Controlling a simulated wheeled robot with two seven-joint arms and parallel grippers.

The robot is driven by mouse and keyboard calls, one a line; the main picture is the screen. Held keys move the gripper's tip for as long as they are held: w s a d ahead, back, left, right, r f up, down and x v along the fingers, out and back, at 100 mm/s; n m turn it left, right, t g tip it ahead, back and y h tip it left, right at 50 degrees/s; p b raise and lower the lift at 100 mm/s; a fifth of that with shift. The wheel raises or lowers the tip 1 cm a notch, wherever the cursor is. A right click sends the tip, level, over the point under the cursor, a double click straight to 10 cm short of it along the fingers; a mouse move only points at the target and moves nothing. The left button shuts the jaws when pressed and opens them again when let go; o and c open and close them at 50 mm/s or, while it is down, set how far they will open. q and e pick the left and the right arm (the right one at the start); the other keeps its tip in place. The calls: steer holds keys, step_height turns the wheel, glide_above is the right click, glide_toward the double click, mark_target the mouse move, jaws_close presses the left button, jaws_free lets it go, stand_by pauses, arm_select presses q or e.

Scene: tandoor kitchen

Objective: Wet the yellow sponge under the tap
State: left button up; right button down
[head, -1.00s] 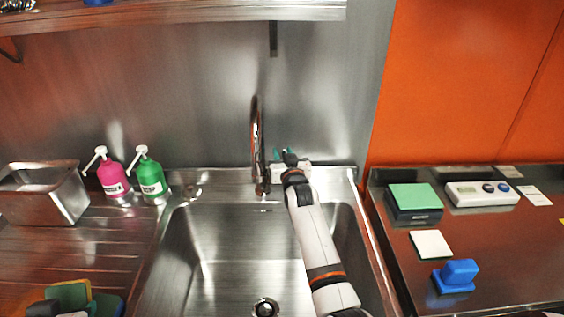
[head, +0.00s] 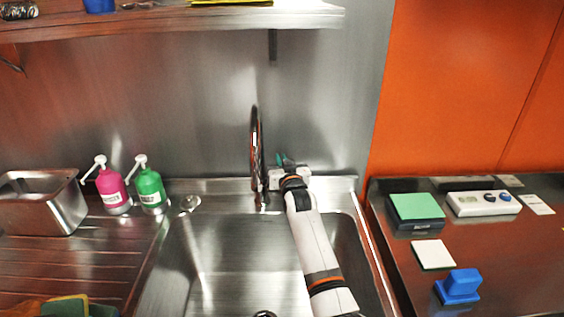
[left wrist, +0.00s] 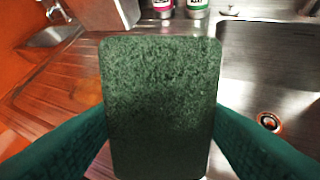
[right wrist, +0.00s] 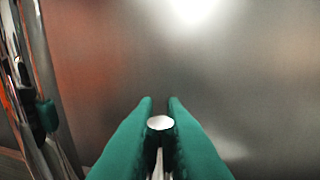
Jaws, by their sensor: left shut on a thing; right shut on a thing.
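The sponge (left wrist: 160,105) shows its dark green scouring face in the left wrist view, with my left gripper's teal fingers shut on its two sides. In the head view the sponge (head: 68,306), yellow and green, is cut off at the lower left edge, over the ribbed drainboard. The tap (head: 257,150) is a tall chrome arch behind the sink (head: 255,245). My right gripper (head: 284,160) is just right of the tap. In the right wrist view its fingers (right wrist: 160,108) are shut on a small pale, round-ended piece, probably the tap lever. I see no water running.
A pink bottle (head: 112,190), a green bottle (head: 150,187) and a metal bin (head: 40,203) stand left of the sink. The right counter holds a green pad (head: 416,206), a white pad (head: 433,254) and a blue block (head: 459,286). A shelf (head: 180,24) hangs above.

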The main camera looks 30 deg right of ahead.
mark_target(57, 310)
arm_select(q)
steer(key=shift+f+b, duration=0.55)
steer(key=shift+f, duration=0.2)
arm_select(e)
steer(key=shift+s+a+f+t, duration=0.1)
steer(key=shift+s+f+t, duration=0.1)
steer(key=shift+f+t, duration=0.1)
arm_select(q)
steer(key=shift+f+b, duration=0.5)
arm_select(e)
steer(key=shift+s+a+r+t, duration=0.15)
steer(key=shift+s+r+t, duration=0.15)
steer(key=shift+t, duration=0.1)
arm_select(q)
steer(key=shift+r, duration=0.1)
arm_select(e)
steer(key=shift+r, duration=0.1)
steer(key=c, duration=1.5)
jaws_free()
